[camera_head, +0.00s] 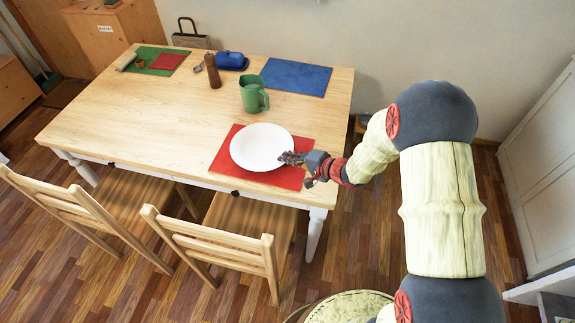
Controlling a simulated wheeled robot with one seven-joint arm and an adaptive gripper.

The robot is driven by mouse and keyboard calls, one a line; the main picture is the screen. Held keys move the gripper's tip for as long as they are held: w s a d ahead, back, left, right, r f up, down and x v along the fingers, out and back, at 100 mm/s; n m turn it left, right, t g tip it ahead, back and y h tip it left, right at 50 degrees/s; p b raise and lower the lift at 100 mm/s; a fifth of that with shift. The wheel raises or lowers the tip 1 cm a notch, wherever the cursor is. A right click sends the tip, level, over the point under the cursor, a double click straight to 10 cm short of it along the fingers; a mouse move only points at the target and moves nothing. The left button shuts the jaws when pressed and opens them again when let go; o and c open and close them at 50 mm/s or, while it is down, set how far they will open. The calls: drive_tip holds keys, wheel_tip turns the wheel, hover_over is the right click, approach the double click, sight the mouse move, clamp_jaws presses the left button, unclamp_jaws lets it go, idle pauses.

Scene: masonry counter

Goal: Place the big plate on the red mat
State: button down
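The big white plate (260,147) lies over the red mat (225,167) near the front right of the table; red mat shows around it. It looks flat, and I cannot see any gap below it. My gripper (297,171) is at the plate's right edge, low over the mat. Its two fingers are spread apart, one at the plate's rim and the other nearer the table's front edge. Nothing shows between the fingertips. Whether the upper finger touches the rim is too small to tell.
A green pitcher (253,94) stands behind the plate. A blue mat (297,77), a blue butter dish (232,61), a brown pepper mill (212,72) and a green mat (147,54) lie farther back. Two wooden chairs (215,244) stand at the front. The table's left front is clear.

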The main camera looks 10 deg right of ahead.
wheel_tip(320, 180, down, 2)
drive_tip(key=shift+f+b, duration=0.1)
drive_tip(key=shift+b, duration=0.45)
drive_tip(key=c, duration=2.3)
unclamp_jaws()
